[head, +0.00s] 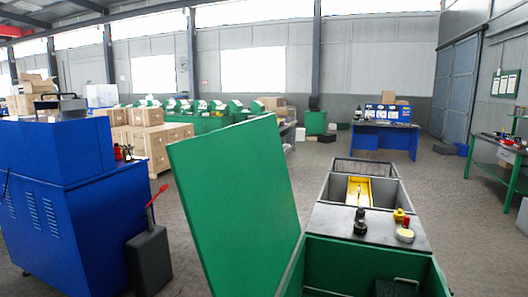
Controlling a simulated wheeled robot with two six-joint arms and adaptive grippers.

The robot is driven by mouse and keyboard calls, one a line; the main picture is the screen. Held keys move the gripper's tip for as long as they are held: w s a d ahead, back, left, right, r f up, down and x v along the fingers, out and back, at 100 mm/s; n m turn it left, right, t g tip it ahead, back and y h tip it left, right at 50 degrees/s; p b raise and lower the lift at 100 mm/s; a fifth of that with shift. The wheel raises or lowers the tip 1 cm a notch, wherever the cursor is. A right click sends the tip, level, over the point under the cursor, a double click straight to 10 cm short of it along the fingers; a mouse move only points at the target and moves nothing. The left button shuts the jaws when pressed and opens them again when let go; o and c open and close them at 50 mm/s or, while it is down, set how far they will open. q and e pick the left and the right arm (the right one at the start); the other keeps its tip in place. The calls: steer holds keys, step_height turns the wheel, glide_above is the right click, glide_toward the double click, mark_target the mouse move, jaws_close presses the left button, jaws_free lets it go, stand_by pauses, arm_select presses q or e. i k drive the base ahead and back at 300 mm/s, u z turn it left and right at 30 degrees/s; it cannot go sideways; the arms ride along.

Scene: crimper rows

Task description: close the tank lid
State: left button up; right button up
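The tank lid is a large flat green panel (238,205). It stands raised and tilted to the left along the left side of the green tank (349,247). The tank is open, and its dark inside shows at the bottom of the view, with a dark object (397,287) in it that I cannot make out. Neither of my grippers is in view.
Behind the tank opening is a grey top (380,228) with small fittings and a compartment holding a yellow part (358,191). A blue machine (80,200) and a dark canister (149,262) stand at the left. Open floor (190,225) lies between them and the lid.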

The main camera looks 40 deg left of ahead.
mark_target(233, 184)
steer(key=z, duration=2.4)
steer(key=k, duration=2.05)
steer(key=u, duration=3.6)
steer(key=i, duration=0.75)
steer(key=z, duration=1.85)
